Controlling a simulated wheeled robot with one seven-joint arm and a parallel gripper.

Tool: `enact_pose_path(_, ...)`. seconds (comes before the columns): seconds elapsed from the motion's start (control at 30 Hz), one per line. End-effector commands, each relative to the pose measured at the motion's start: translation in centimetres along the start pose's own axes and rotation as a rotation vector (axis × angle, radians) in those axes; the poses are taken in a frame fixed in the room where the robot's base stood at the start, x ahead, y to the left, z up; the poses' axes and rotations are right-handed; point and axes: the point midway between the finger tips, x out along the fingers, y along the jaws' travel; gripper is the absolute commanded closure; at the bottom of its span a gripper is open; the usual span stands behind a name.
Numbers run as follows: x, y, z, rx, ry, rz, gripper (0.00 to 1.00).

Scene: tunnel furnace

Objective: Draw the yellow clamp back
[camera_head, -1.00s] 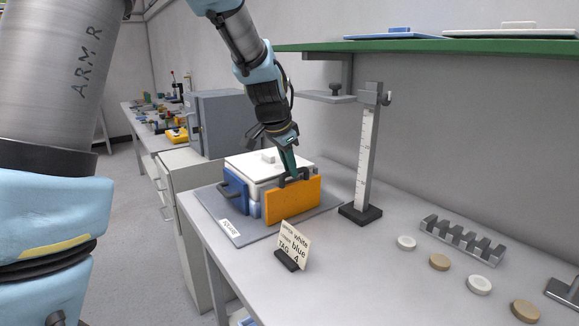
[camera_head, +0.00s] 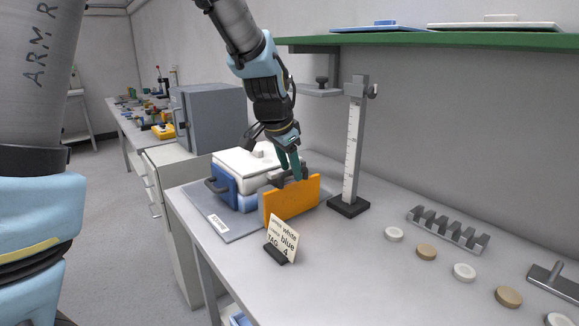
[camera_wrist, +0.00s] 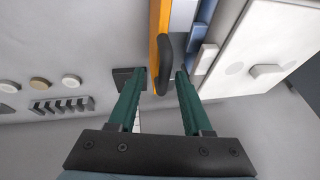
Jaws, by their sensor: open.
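The yellow clamp is an upright orange-yellow plate (camera_head: 292,199) with a dark handle on its top edge, standing at the right side of the stacked box (camera_head: 238,186), which has a white lid and blue and white parts. A gap shows between plate and box. My gripper (camera_head: 292,172) is above the plate at its handle. In the wrist view, my gripper (camera_wrist: 160,72) is open, with the dark handle (camera_wrist: 167,62) and the plate (camera_wrist: 154,28) between its fingers. Contact with the handle cannot be told. The box (camera_wrist: 255,45) lies to the right there.
A tag card (camera_head: 282,238) stands in front of the plate. A scale post (camera_head: 354,150) stands behind it to the right. A green shelf (camera_head: 430,45) hangs above. Several discs and a notched rack (camera_head: 448,228) lie on the right of the bench.

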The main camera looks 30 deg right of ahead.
Motion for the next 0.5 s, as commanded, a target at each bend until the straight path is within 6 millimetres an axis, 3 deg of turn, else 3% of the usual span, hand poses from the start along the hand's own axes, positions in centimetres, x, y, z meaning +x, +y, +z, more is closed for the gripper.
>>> enact_pose_path(0.27,-1.0,-0.1,0.0,-0.001,0.003,-0.003,0.5)
enact_pose_path(0.5,-5.4,-0.1,0.0,-0.001,0.006,-0.004,0.5)
